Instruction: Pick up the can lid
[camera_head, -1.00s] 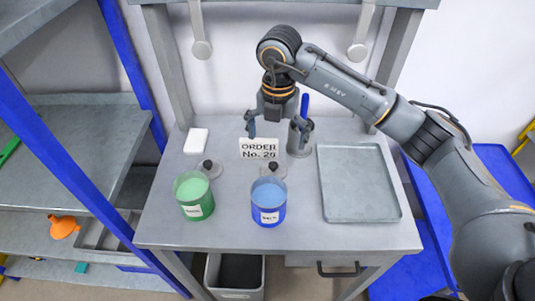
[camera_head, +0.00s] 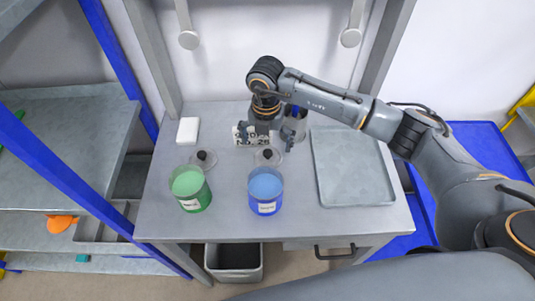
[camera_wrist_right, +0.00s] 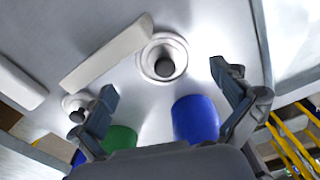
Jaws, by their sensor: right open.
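Two round grey lids with dark knobs lie flat on the grey table. One lid (camera_head: 268,155) is behind the blue can (camera_head: 265,190); the other lid (camera_head: 204,158) is behind the green can (camera_head: 190,188). My right gripper (camera_head: 266,139) is open and empty, pointing down above the table just behind the lid near the blue can. In the right wrist view that lid (camera_wrist_right: 150,73) shows between and beyond the two spread fingers (camera_wrist_right: 164,80), apart from them. The other lid (camera_wrist_right: 68,102) is beside the left finger. My left gripper is not in view.
A white order card (camera_head: 238,138) stands partly hidden behind my right gripper. A dark grey holder (camera_head: 296,124) stands to its right, close by. A grey tray (camera_head: 352,190) fills the right of the table. A white block (camera_head: 188,130) lies back left. The table's front strip is clear.

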